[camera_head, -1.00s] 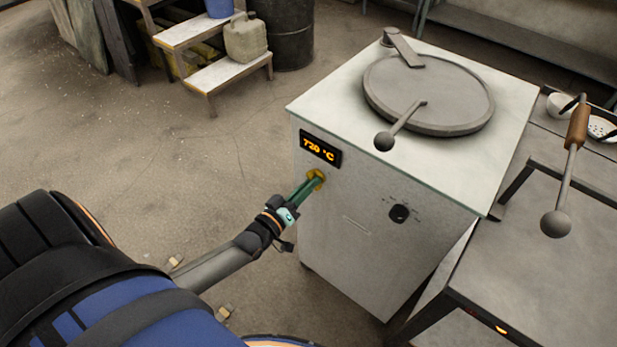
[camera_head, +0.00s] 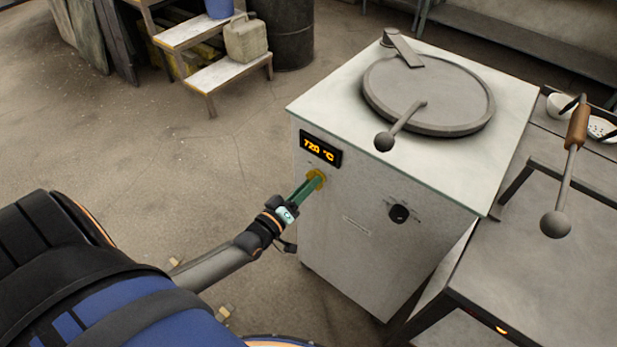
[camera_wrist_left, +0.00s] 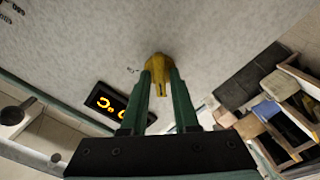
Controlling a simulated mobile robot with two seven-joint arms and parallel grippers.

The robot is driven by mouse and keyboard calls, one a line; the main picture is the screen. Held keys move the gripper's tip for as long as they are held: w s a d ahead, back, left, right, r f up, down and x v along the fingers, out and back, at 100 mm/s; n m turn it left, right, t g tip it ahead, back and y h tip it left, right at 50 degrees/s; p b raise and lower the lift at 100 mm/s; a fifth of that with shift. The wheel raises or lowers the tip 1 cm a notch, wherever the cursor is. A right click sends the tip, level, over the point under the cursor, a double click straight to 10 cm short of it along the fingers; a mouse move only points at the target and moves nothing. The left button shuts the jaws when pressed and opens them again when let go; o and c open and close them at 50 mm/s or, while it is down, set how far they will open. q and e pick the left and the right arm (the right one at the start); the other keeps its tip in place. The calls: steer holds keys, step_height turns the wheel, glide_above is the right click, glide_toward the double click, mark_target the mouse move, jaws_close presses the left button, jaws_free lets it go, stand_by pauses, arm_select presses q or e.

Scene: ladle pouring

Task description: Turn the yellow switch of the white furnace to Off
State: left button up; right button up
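The white furnace (camera_head: 350,240) stands in the middle of the head view, its lit display (camera_head: 320,149) reading 720 °C. The yellow switch (camera_head: 316,178) is on its front face just below the display. My left gripper (camera_head: 309,187) reaches it from the lower left. In the left wrist view, the green fingers (camera_wrist_left: 162,90) lie on both sides of the yellow switch (camera_wrist_left: 158,66) and appear closed on it. The fingers partly hide the switch, and its setting marks are too small to read. My right gripper is out of view.
A black knob (camera_head: 399,213) sits on the furnace front, right of the switch. A round lid (camera_head: 430,90) with a ball-ended handle covers the top. A metal table (camera_head: 545,265) with a wooden-handled tool (camera_head: 578,127) stands at right.

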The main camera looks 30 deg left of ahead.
arm_select(q)
steer(key=shift+o, duration=1.1)
steer(key=shift+s, duration=0.1)
steer(key=s, duration=1.2)
steer(key=shift+s+a+p, duration=0.15)
steer(key=shift+a+p, duration=0.3)
